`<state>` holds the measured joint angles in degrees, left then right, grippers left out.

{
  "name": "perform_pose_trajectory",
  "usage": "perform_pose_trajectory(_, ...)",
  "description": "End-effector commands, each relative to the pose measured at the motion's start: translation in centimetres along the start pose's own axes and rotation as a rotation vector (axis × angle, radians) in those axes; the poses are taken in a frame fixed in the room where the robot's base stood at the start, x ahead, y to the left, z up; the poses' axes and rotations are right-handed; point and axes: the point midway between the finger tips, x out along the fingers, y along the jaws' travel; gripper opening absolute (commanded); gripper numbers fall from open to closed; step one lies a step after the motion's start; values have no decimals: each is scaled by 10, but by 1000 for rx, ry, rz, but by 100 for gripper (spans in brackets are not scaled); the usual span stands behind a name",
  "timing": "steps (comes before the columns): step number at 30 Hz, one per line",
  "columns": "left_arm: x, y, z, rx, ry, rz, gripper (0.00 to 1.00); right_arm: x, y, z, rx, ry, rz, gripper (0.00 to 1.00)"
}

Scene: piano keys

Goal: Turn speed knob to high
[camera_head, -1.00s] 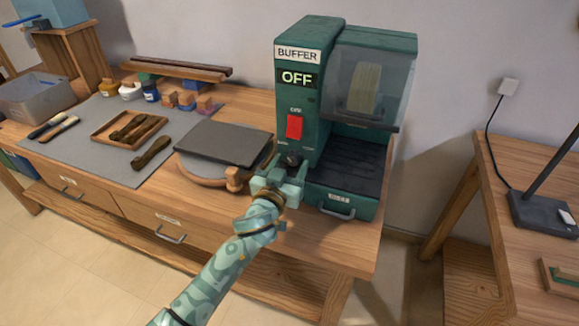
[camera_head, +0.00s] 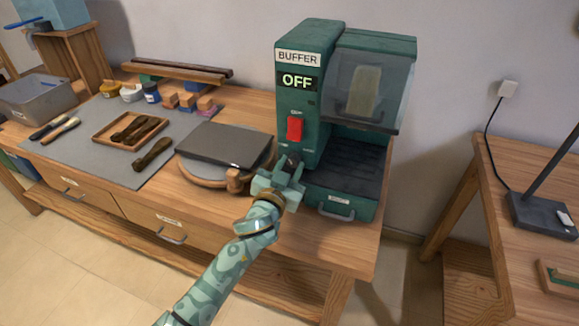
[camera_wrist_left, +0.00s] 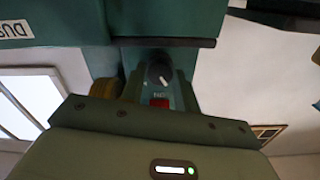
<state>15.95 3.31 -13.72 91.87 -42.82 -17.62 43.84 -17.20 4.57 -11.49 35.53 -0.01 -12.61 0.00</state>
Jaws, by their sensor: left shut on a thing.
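The green buffer machine (camera_head: 304,125) stands on the wooden bench, with a lit OFF display (camera_head: 297,81) and a red switch (camera_head: 295,128) on its front. The dark speed knob (camera_head: 290,160) is low on that front, below the switch, and mostly hidden by my gripper in the head view. The knob's speed labels are too small to read. My right gripper is not in view.
A round turntable with a dark slab (camera_head: 222,144) stands just left of my gripper. The buffer's drawer tray (camera_head: 340,208) juts out at its right. A wooden tool tray (camera_head: 130,130) and small jars lie farther left. A second table stands at the right.

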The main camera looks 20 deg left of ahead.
Motion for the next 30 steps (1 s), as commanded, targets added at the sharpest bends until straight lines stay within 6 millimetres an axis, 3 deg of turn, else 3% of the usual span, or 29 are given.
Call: perform_pose_trajectory(30,0,0,1,959,-1,2,8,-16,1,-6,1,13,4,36)
